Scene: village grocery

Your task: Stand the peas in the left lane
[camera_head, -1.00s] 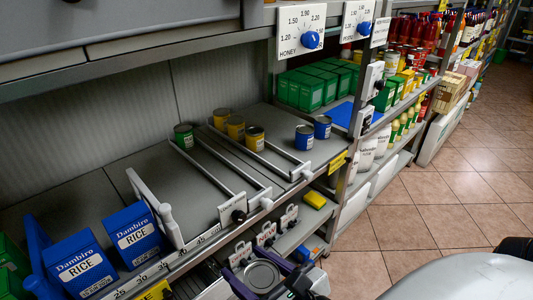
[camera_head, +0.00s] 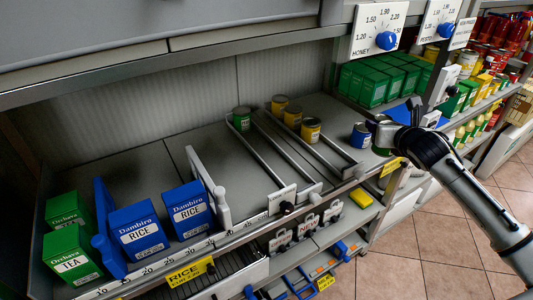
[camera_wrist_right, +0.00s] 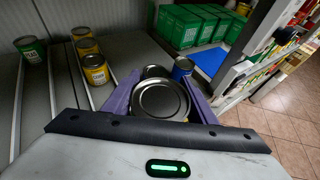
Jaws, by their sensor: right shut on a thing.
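My right gripper (camera_head: 383,128) is shut on a can with a metal lid, held over the right front of the shelf beside a blue can (camera_head: 360,136). In the right wrist view the held can (camera_wrist_right: 160,98) sits between my purple fingers; its label is hidden. My left gripper is not in view.
Blue rice boxes (camera_head: 138,231) and green tea boxes (camera_head: 70,256) stand at the left behind a white divider (camera_head: 207,188). Metal rails (camera_head: 287,160) part the lanes. Green boxes (camera_head: 370,86) stand at the right. The left lane is clear in front of its green can.

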